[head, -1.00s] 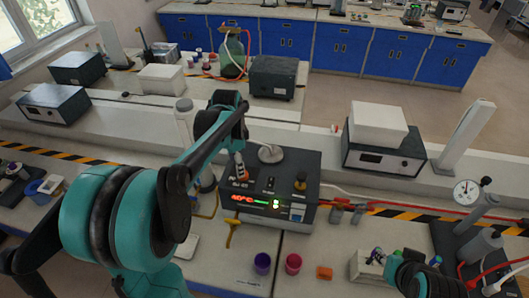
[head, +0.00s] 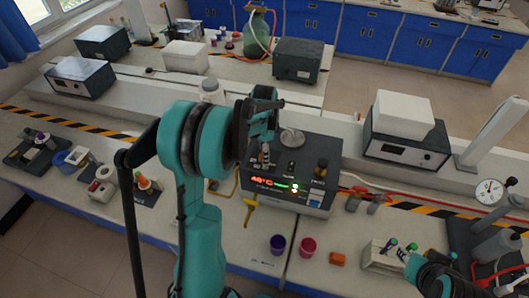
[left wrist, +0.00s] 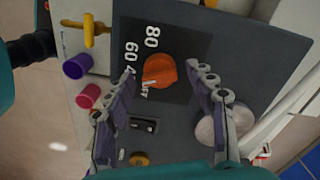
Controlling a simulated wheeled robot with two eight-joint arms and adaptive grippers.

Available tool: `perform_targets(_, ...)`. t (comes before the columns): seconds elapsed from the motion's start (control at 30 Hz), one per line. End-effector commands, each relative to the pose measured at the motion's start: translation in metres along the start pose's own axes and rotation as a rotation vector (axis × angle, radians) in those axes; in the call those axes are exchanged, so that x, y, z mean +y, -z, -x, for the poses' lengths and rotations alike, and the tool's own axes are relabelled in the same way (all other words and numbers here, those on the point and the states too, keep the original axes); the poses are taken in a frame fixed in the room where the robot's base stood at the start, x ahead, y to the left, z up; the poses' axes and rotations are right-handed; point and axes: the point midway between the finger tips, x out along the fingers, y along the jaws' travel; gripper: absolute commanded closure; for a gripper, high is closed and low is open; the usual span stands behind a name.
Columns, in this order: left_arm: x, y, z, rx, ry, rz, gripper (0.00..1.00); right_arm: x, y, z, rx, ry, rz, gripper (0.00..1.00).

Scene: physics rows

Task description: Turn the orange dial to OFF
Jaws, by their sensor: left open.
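The orange dial (left wrist: 159,70) sits on the dark top panel of the heater box (head: 300,178). In the left wrist view my left gripper (left wrist: 162,72) is open, with one finger on each side of the dial; whether they touch it I cannot tell. The printed marks 80 and 60 show beside the dial, with a partly covered 4 and an OFF label near its lower left edge. A white line on the dial points toward the lower left, near OFF. In the head view my gripper mostly hides the dial. My right gripper (head: 432,272) is at lower right, its fingers unclear.
The box has a lit red and green display (head: 275,184), a round pale plate (head: 291,138) and a black switch (left wrist: 144,125).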

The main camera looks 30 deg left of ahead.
Motion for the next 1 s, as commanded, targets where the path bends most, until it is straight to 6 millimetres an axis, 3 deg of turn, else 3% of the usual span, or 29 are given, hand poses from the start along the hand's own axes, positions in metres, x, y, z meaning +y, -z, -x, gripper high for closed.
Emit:
perform_targets(0.13, 0.0000, 0.0001, 0.0003, 0.000, 0.000, 0.000, 0.44, 0.0000, 0.0001, 0.0002, 0.000, 0.000, 0.000, 0.68)
perform_targets(0.17, 0.0000, 0.0001, 0.0004, 0.000, 0.000, 0.000, 0.50, 0.0000, 0.0002, 0.0002, 0.000, 0.000, 0.000, 0.68)
perform_targets(0.33, -0.0001, 0.0001, 0.0005, 0.000, 0.000, 0.000, 0.95, 0.0000, 0.0001, 0.0002, 0.000, 0.000, 0.000, 0.68)
perform_targets(0.67, -0.0003, 0.0001, 0.0004, 0.000, 0.001, 0.025, 0.95, 0.0000, -0.0006, -0.0009, 0.000, 0.000, 0.000, 0.68)
perform_targets(1.0, -0.0006, 0.0001, -0.0002, 0.000, 0.001, 0.223, 0.95, 0.0000, -0.0051, -0.0071, 0.000, 0.000, 0.000, 0.68)
